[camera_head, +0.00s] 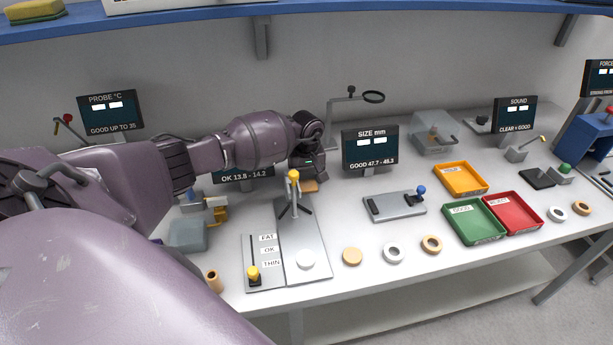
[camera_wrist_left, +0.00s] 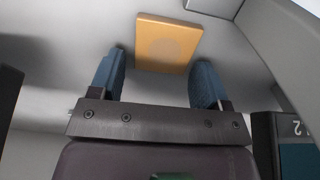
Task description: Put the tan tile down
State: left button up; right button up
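The tan tile (camera_head: 310,186) shows as a small tan patch just below my left gripper (camera_head: 307,174) in the head view, behind the yellow-topped gauge stand. In the left wrist view the square tan tile (camera_wrist_left: 168,43), with a faint round mark, lies just beyond the fingertips. My left gripper (camera_wrist_left: 160,75) has its two blue fingers spread apart, with a gap between them and the tile seen ahead of that gap. I see no finger clearly pressing on the tile. Whether the tile rests on the table cannot be told for sure. My right gripper is not in view.
The gauge plate (camera_head: 309,260) with its yellow-topped stand (camera_head: 293,190) is in front of the gripper. The size display (camera_head: 370,150) stands to the right, near a grey gauge block (camera_head: 398,206). Yellow (camera_head: 462,193), green (camera_head: 493,236) and red (camera_head: 529,229) trays lie further right. Several discs and rings line the front.

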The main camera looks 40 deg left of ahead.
pick_arm(q)
jog(key=shift+o, duration=0.3)
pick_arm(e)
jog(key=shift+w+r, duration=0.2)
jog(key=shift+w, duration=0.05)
